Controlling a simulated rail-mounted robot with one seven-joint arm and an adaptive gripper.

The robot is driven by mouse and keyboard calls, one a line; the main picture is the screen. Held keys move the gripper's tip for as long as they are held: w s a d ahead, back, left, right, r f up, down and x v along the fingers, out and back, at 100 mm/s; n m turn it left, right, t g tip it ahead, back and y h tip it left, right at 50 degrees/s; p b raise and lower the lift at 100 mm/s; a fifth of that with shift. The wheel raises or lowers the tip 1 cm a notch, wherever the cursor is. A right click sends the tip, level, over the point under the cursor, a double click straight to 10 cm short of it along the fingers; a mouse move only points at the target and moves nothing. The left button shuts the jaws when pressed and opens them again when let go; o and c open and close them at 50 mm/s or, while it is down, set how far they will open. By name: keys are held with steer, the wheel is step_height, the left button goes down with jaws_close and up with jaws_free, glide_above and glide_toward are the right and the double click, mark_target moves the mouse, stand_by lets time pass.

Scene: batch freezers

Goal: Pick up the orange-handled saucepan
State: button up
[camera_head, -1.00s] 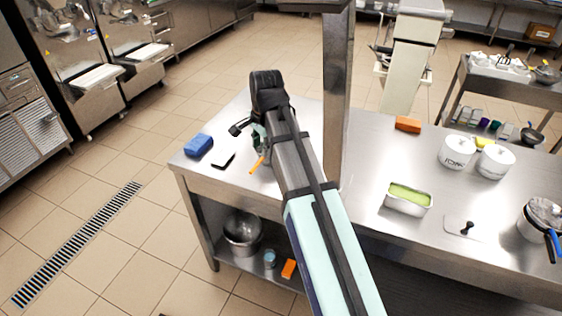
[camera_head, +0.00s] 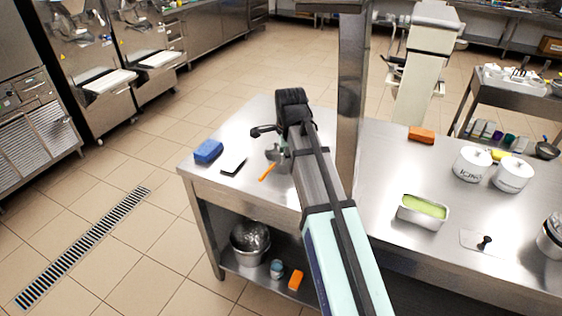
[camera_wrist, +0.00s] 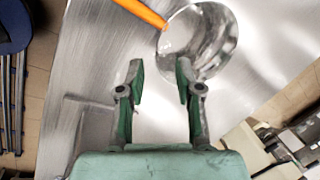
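The orange-handled saucepan is a shiny steel pan. Its orange handle (camera_head: 267,172) shows in the head view near the left part of the steel table; the pan body is mostly hidden behind my arm. In the wrist view the round pan (camera_wrist: 212,42) is at the top, right of centre, and its handle runs to the upper left. My gripper (camera_wrist: 158,68) is open, with two green-grey fingers apart and nothing held. The right fingertip overlaps the pan's lower left rim in the picture; I cannot tell whether it touches.
On the steel table (camera_head: 385,160) lie a blue block (camera_head: 208,150) and a dark flat piece (camera_head: 233,165), left of the pan. A steel post (camera_head: 352,100) stands right of my arm. A green-filled tray (camera_head: 423,208) and white pots (camera_head: 472,164) are farther right.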

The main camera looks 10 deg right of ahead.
mark_target(284, 168)
steer(key=shift+p+x, duration=1.15)
steer(key=shift+x, duration=3.1)
steer(key=shift+s+d, duration=0.1)
steer(key=shift+s, duration=0.05)
jaws_close()
